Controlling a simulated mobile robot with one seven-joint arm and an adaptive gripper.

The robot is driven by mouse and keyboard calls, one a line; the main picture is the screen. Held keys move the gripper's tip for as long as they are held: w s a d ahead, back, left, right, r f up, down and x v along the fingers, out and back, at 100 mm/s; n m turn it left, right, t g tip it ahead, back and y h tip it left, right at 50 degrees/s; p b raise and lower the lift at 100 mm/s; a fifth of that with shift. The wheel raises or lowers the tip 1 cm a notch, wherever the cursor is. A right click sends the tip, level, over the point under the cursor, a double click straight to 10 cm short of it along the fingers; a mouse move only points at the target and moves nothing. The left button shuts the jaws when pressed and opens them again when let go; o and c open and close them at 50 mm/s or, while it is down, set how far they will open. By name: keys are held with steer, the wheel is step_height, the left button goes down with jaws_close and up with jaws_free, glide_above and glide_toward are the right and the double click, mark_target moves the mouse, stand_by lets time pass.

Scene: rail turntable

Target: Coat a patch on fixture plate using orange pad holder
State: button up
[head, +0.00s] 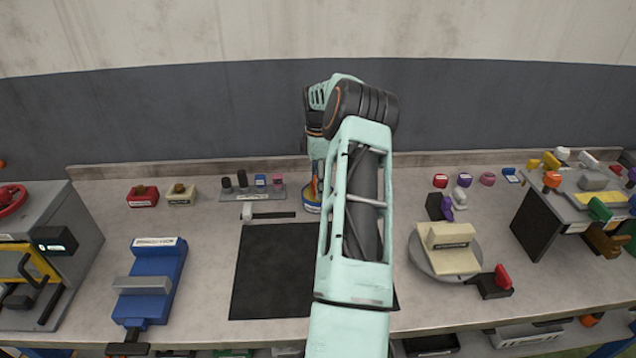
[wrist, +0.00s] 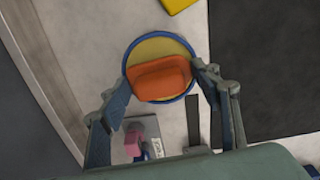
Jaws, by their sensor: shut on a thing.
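The orange pad holder (wrist: 160,80) is between the fingers of my gripper (wrist: 162,77) in the wrist view. It sits over a round yellow dish with a blue rim (wrist: 146,47). I cannot tell whether its pad touches the yellow surface. In the head view the dish (head: 312,208) is at the back of the bench, mostly behind my arm. I cannot tell for sure which thing is the fixture plate. A cream stepped block (head: 448,262) stands on a grey round turntable (head: 425,262) to the right.
A black mat (head: 272,270) lies in front of the dish, partly behind my arm. A blue slide fixture (head: 150,275) and a grey machine (head: 75,235) stand left. A rack of small pegs (head: 250,194) is left of the dish. A crowded dark stand (head: 538,225) is far right.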

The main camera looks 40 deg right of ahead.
steer(key=shift+f, duration=0.6)
stand_by(1.3)
steer(key=shift+r+p, duration=2.05)
steer(key=shift+r, duration=1.5)
